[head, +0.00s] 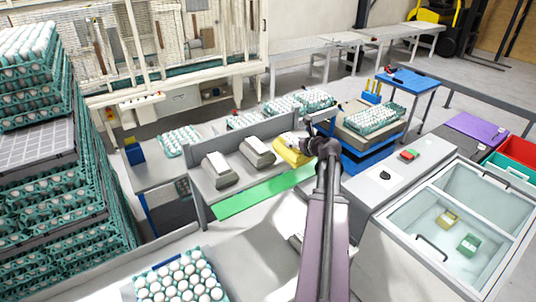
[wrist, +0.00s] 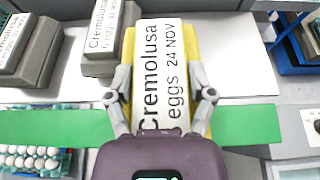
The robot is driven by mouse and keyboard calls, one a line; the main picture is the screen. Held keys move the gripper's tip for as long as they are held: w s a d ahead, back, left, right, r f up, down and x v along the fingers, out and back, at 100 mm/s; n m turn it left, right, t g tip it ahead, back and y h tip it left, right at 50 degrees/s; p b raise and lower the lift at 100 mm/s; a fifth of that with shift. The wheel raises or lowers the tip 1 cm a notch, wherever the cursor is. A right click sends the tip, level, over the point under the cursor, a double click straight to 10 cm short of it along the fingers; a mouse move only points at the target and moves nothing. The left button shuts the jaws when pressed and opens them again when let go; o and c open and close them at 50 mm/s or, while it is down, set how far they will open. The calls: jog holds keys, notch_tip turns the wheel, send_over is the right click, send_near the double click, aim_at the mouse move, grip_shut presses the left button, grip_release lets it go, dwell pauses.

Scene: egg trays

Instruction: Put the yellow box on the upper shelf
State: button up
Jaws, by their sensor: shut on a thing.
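The yellow box (head: 291,152) is at the right end of a row with two grey boxes, over the upper shelf (head: 218,196). In the wrist view the yellow box (wrist: 188,45) has a white label reading "Cremolusa eggs 24 NOV". My gripper (head: 308,148) is shut on the box, with one finger on each side in the wrist view (wrist: 160,82). I cannot tell whether the box touches the shelf. The shelf's white surface (wrist: 240,70) shows on both sides of the box. The box's near end is hidden behind my gripper.
Two grey boxes, one at left (head: 219,169) and one nearer (head: 258,152), stand left of the yellow box. A green strip (head: 262,193) runs along the shelf's front. A blue cart with an egg tray (head: 374,119) stands to the right. Egg trays (wrist: 35,160) lie below the strip.

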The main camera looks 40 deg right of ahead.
jog(key=w+d, duration=0.3)
jog(key=d, duration=0.3)
jog(key=w+d+f+b, duration=0.1)
jog(key=w+d, duration=0.3)
jog(key=d, duration=0.3)
jog(key=shift+f, duration=0.25)
jog(key=shift+w+d+f+b, duration=0.1)
jog(key=shift+d+f+b, duration=0.1)
jog(key=shift+f+b, duration=0.45)
jog(key=shift+w+d+f+b, duration=0.1)
jog(key=shift+d+f+b, duration=0.15)
jog(key=shift+f+b, duration=0.4)
jog(key=shift+w+d+f+b, duration=0.1)
jog(key=shift+d+f+b, duration=0.1)
jog(key=shift+f+b, duration=0.45)
jog(key=shift+r, duration=0.1)
jog(key=o, duration=1.3)
jog(key=shift+r, duration=0.15)
